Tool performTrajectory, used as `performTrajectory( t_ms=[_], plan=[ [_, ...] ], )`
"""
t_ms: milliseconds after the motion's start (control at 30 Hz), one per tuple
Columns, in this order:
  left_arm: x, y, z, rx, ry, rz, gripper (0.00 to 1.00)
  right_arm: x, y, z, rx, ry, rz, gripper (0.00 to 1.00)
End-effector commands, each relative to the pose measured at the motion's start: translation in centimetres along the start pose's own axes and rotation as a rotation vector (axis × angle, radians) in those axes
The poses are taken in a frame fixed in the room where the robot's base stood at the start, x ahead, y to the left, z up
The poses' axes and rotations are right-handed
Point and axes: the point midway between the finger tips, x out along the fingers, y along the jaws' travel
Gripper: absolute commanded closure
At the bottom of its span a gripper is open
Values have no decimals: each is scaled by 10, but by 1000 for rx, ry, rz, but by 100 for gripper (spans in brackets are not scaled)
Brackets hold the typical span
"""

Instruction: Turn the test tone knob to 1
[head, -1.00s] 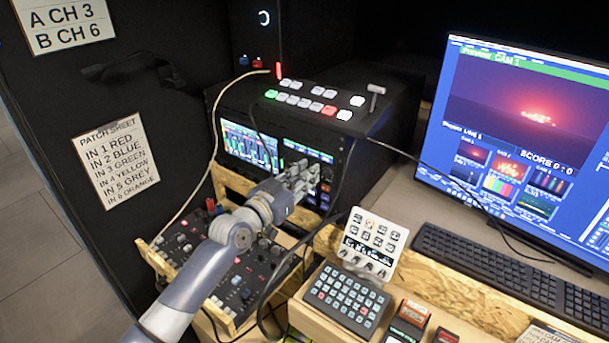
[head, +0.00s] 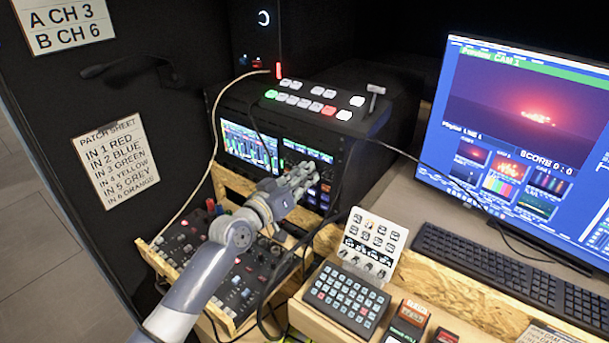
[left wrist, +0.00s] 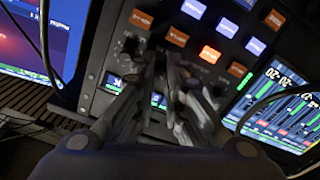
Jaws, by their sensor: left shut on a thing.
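The rack unit's control panel (left wrist: 225,25) fills the top of the left wrist view, with orange and white lit buttons and a small display strip. In the head view it sits on the front of the black rack, right of the meter screen (head: 248,146). My left gripper (head: 303,178) is at this panel. In the left wrist view its fingers (left wrist: 172,75) are closed together against the panel, below the buttons, on what seems to be the test tone knob. The fingers hide the knob and its pointer, so I cannot read its setting. My right gripper is not in view.
A vision switcher (head: 310,100) tops the rack. A mixer (head: 240,275) lies below my left arm. A keypad (head: 346,298), a keyboard (head: 500,270) and a monitor (head: 530,140) stand to the right. Loose cables (head: 212,150) hang around the rack.

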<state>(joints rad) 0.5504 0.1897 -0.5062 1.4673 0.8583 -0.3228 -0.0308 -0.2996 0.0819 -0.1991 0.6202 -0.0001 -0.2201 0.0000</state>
Motion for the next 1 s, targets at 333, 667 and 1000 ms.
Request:
performTrajectory(
  t_ms=[333,667,1000],
  plan=[
    [0,0,1,-187,-1,-1,100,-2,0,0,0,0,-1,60],
    [0,0,1,-239,-2,-1,100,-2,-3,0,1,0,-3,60],
    [0,0,1,-238,-3,-1,80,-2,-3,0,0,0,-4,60]
  ],
)
